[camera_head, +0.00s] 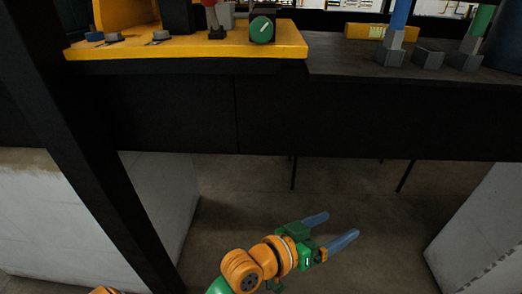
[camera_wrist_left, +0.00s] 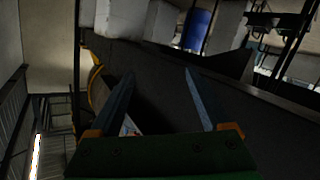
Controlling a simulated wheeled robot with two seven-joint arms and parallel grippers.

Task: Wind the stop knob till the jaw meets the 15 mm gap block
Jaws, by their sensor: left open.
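A green round knob with a white line across its face (camera_head: 261,29) stands at the front right of the yellow plate (camera_head: 190,46) on the bench, in the head view. I cannot make out for certain which parts are the jaw and the 15 mm gap block. My left gripper (camera_head: 341,225) is open and empty, below and in front of the bench, well apart from the knob. Its two blue fingers also show in the left wrist view (camera_wrist_left: 160,72), spread with nothing held between them. My right gripper is not in view.
A dark bench top (camera_head: 335,60) adjoins the yellow plate. On it are a yellow bar (camera_head: 366,31) and several grey blocks (camera_head: 390,57), some with coloured rods. A dark post (camera_head: 85,150) slants down at left. Pale blocks stand below at both sides, with open floor between.

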